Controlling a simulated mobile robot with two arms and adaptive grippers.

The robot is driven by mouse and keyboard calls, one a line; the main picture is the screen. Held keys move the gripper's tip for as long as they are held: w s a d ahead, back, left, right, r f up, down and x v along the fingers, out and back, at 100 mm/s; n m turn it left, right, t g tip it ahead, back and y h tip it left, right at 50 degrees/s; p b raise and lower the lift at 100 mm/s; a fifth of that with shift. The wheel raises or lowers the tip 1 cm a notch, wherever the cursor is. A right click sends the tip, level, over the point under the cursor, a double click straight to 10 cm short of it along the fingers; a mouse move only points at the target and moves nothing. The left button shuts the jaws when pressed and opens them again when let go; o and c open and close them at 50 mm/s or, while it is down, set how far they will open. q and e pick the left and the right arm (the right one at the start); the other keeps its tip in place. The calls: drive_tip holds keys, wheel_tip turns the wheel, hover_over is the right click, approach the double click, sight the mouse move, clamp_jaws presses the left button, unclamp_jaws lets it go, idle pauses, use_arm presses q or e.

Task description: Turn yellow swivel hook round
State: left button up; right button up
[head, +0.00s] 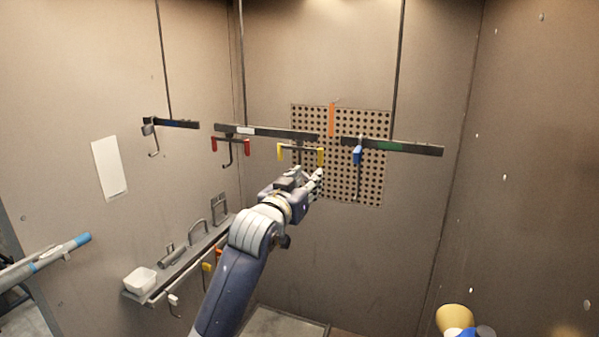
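The yellow swivel hook (299,147) hangs from the middle dark rail, with a yellow block at each end of its crossbar. Its lower part is hidden or hard to make out near my gripper. My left gripper (318,180) is just below and in front of the hook's right yellow block. I see it from behind, so I cannot tell whether the fingers touch the hook or how far apart they are. My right gripper is not in view.
A red-ended hook (231,147) hangs left of the yellow one, and a blue hook (357,156) hangs close on the right. A perforated panel (372,190) is behind. A wall shelf (190,262) with a white tub (140,280) is lower left.

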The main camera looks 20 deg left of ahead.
sight(319, 161)
use_arm(q)
drive_tip(key=w, duration=0.5)
drive_tip(key=w+r, duration=0.1)
drive_tip(key=w, duration=0.2)
drive_tip(key=shift+w, duration=0.2)
drive_tip(key=shift+w+a+r, duration=0.3)
drive_tip(key=shift+w+r, duration=0.2)
drive_tip(key=shift+w, duration=0.05)
drive_tip(key=shift+w+d+f, duration=0.25)
drive_tip(key=shift+w, duration=0.35)
drive_tip(key=shift+w+d+f, duration=0.25)
drive_tip(key=shift+w, duration=0.35)
drive_tip(key=shift+s+a, duration=0.1)
drive_tip(key=shift+s, duration=0.1)
drive_tip(key=shift+c, duration=0.9)
drive_tip(key=shift+a, duration=0.1)
drive_tip(key=shift+c, duration=0.7)
drive_tip(key=shift+c, duration=0.7)
